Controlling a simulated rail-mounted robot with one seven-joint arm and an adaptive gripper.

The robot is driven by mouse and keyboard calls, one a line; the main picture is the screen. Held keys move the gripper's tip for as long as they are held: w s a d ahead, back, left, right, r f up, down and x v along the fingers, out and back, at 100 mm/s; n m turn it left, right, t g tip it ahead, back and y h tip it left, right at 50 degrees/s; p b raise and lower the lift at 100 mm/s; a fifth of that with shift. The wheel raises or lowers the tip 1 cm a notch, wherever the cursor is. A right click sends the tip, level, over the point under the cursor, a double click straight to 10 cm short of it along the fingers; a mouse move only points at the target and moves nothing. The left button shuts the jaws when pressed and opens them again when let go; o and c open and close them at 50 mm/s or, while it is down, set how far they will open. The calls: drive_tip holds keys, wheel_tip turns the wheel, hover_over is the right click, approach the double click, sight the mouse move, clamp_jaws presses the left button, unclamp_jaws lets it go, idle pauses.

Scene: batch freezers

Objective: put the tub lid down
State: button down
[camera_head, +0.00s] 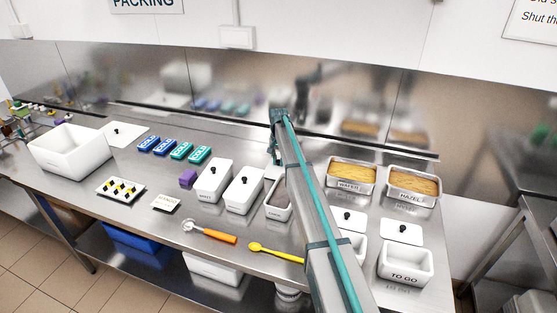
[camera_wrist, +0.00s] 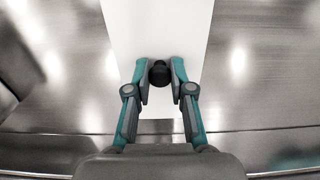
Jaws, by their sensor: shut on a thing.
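The white tub lid (camera_wrist: 158,25) fills the top middle of the wrist view. Its black knob (camera_wrist: 160,72) sits between the fingertips of my gripper (camera_wrist: 160,78), which is shut on it. In the head view my gripper (camera_head: 275,150) is over the back middle of the counter, mostly hidden by my arm. A white patch (camera_head: 273,172) beside it may be the held lid. A white tub (camera_head: 277,213) stands in front of it, partly behind my arm. Two lidded white tubs (camera_head: 213,180) (camera_head: 244,189) stand to its left. Any gap beneath the lid cannot be judged.
Metal pans (camera_head: 352,174) (camera_head: 413,184), loose lids (camera_head: 347,221) (camera_head: 402,233) and the TO GO tub (camera_head: 405,266) are right. A scoop (camera_head: 210,232) and yellow spoon (camera_head: 275,253) lie in front.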

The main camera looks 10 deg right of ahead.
sight(278, 161)
drive_tip(key=c, duration=1.5)
unclamp_jaws()
drive_tip(key=shift+f, duration=0.15)
drive_tip(key=o, duration=0.5)
wheel_tip(278, 161, up, 12)
drive_tip(key=b, duration=0.4)
drive_tip(key=shift+r, duration=0.2)
